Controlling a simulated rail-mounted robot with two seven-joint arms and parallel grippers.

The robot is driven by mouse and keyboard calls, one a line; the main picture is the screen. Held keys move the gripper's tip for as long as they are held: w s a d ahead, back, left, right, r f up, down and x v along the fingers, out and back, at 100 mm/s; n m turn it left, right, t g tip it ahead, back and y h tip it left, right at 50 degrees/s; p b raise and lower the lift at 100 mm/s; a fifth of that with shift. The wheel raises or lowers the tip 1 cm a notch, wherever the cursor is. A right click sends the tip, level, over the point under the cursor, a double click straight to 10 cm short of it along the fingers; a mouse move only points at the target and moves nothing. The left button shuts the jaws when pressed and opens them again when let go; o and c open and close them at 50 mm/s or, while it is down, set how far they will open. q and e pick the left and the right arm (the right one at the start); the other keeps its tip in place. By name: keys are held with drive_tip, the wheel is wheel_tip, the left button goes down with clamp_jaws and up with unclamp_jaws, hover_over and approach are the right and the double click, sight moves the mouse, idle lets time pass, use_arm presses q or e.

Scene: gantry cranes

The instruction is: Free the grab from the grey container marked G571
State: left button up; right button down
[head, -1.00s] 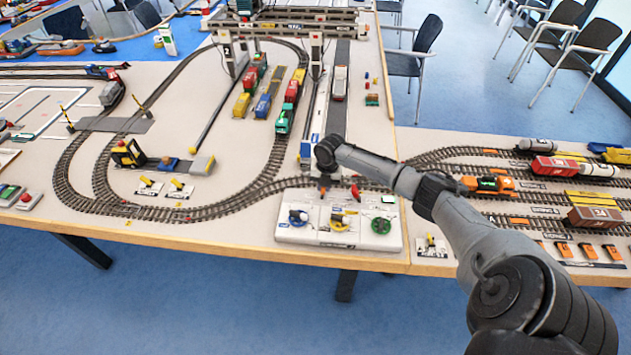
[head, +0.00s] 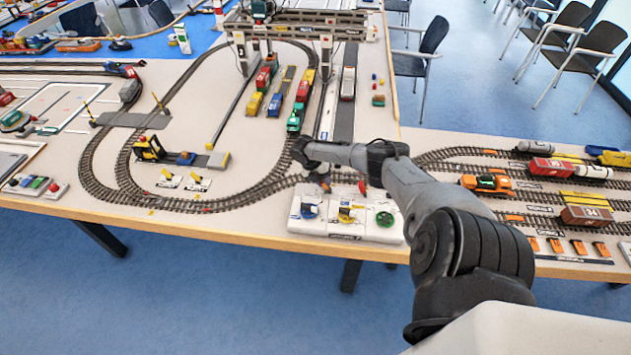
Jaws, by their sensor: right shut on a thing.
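The gantry crane (head: 300,25) spans the tracks and road at the back. A pale grey boxy load (head: 347,84) stands on the road lane below it; I cannot read a mark. I cannot make out the grab or the container marked G571. My right gripper (head: 321,183) points down at the panel's back, behind the blue and yellow knobs. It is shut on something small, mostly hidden. My left gripper is not in view.
Wagons with red, green, yellow and blue loads (head: 300,102) stand inside the track loop. More wagons stand on the right sidings (head: 487,183). My right arm crosses above the table's front right.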

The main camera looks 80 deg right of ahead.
idle(0.3)
drive_tip(key=c, duration=1.1)
unclamp_jaws()
drive_tip(key=p+v, duration=0.1)
drive_tip(key=v, duration=1.2)
drive_tip(key=shift+w+a+r, duration=0.1)
drive_tip(key=shift+w+r, duration=0.05)
drive_tip(key=shift+r, duration=0.2)
